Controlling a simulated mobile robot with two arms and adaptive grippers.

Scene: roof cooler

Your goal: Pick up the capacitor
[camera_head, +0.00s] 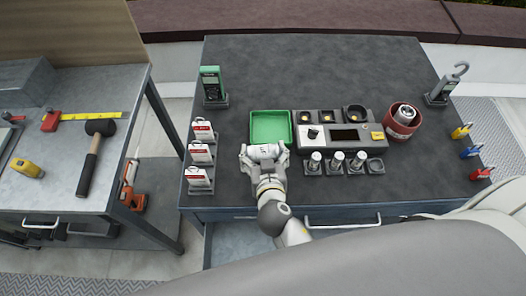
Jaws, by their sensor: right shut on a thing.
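My right gripper (264,163) reaches in from the bottom middle, above the dark workbench just in front of the green tray. It is shut on a pale cylinder, which looks like the capacitor (264,152), lying sideways across the fingers. The fingers partly hide it. Three smaller silver cylinders (337,161) stand upright in holders to the right of the gripper; the rightmost holder (376,165) is empty. A silver cylinder (404,116) also sits in a red round holder (396,129) further right. My left gripper is not in view.
The green tray (270,120) looks empty. A grey tester (345,136) with a display stands right of it. White-and-red boxes (200,153) line the bench's left edge. A green meter (211,82) stands at back left, a clamp meter (447,83) at back right. The back middle is clear.

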